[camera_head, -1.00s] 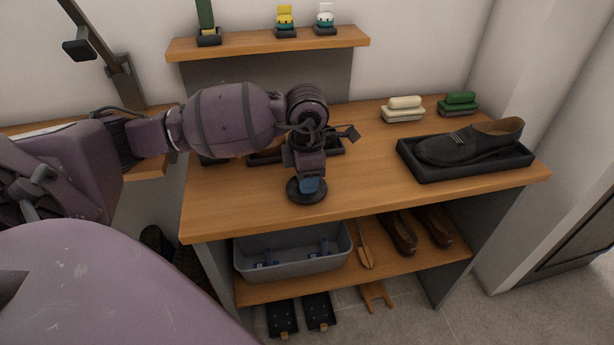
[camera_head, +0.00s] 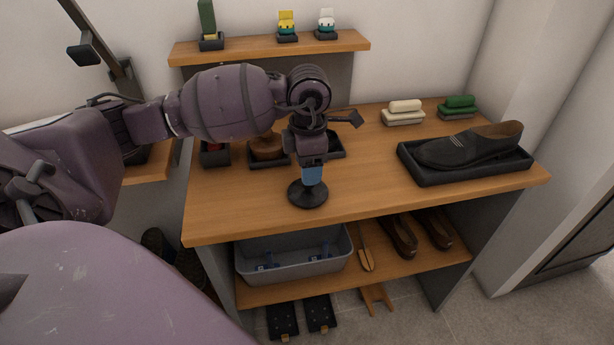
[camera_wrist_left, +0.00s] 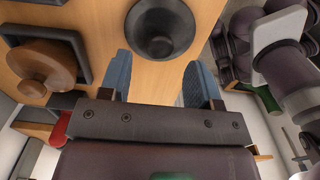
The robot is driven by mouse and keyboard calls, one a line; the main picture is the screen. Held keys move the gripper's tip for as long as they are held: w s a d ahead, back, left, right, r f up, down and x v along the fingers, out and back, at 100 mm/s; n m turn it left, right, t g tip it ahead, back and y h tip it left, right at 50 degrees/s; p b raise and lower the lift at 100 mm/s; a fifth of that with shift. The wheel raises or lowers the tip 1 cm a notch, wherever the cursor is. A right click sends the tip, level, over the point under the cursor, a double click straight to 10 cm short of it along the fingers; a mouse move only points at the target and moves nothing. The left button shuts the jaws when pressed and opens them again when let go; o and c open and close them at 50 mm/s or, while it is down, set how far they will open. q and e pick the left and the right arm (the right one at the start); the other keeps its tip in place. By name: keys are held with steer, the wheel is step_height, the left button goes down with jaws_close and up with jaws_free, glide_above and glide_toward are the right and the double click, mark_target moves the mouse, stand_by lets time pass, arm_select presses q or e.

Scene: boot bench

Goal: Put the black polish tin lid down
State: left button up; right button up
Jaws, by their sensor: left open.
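The black polish tin lid (camera_head: 307,196), a round dark disc with a raised centre, lies flat on the wooden bench top near its front edge. It also shows at the top of the left wrist view (camera_wrist_left: 162,28), with bare wood around it. My left gripper (camera_head: 312,176) is just above the lid, pointing down. In the left wrist view its two blue fingers (camera_wrist_left: 160,68) are apart with nothing between them, and the lid lies beyond the fingertips, clear of them. My right gripper is not in view.
A black shoe (camera_head: 470,147) sits in a tray at right. Brushes (camera_head: 404,112) stand at the back. The bench between lid and shoe is clear.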

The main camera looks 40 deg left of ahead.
arm_select(q)
step_height(320, 180, up, 8)
steer(key=shift+f+p, duration=0.2)
steer(key=shift+p, duration=0.1)
stand_by(0.5)
